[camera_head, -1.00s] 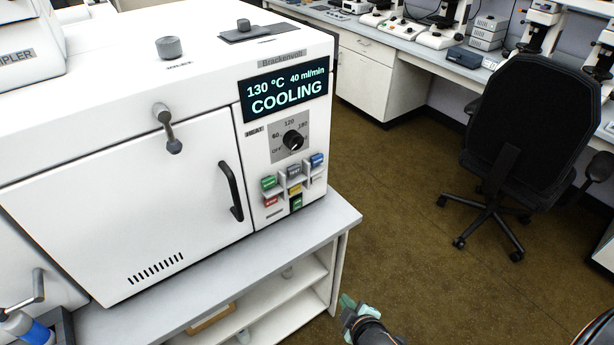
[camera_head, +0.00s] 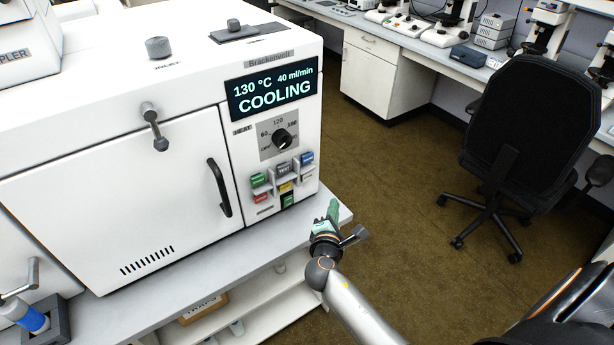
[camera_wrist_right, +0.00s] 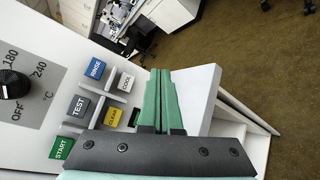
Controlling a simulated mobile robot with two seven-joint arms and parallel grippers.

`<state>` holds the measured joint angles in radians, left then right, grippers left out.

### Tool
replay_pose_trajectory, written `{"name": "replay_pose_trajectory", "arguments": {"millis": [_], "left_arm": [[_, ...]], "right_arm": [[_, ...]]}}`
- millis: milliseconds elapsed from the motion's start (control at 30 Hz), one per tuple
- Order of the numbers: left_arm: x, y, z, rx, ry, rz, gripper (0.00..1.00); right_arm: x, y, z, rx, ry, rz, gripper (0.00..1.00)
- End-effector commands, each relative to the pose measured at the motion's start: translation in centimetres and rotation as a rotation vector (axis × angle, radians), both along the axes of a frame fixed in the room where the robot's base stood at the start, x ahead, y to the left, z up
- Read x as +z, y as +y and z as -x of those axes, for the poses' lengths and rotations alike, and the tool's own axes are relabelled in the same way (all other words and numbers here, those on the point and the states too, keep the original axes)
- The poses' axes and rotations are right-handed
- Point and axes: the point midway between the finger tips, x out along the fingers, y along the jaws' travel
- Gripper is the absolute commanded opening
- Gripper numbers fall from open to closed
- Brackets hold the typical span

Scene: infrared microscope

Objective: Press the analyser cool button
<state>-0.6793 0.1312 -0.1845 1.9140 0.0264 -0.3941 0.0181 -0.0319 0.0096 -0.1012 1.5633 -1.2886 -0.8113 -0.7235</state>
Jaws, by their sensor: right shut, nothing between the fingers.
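The analyser (camera_head: 110,190) is a white box with a dark display (camera_head: 273,95) reading "130 °C 40 ml/min COOLING". Its cool button is pale and labelled COOL in the right wrist view (camera_wrist_right: 126,82), beside the blue RINSE button (camera_wrist_right: 95,68) and the yellow CLEAR button (camera_wrist_right: 111,116). In the head view the cool button (camera_head: 306,177) is small, under the blue one. My right gripper (camera_head: 334,208) is shut and empty, in front and to the right of the buttons. Its green fingertips (camera_wrist_right: 159,74) show just right of the cool button, apparently apart from it. My left gripper is out of view.
The dial (camera_head: 281,139) sits above the buttons and the door handle (camera_head: 219,187) to their left. The grey bench edge (camera_head: 300,242) runs below the right gripper. A black chair (camera_head: 515,140) stands on the open floor to the right.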

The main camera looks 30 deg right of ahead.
Motion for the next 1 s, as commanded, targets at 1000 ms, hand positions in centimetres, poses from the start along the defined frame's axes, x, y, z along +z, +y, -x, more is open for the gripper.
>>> {"name": "replay_pose_trajectory", "arguments": {"millis": [1000], "left_arm": [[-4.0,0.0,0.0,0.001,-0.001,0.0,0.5]], "right_arm": [[-0.1,0.7,-8.7,0.0,-0.001,-0.004,0.0]]}}
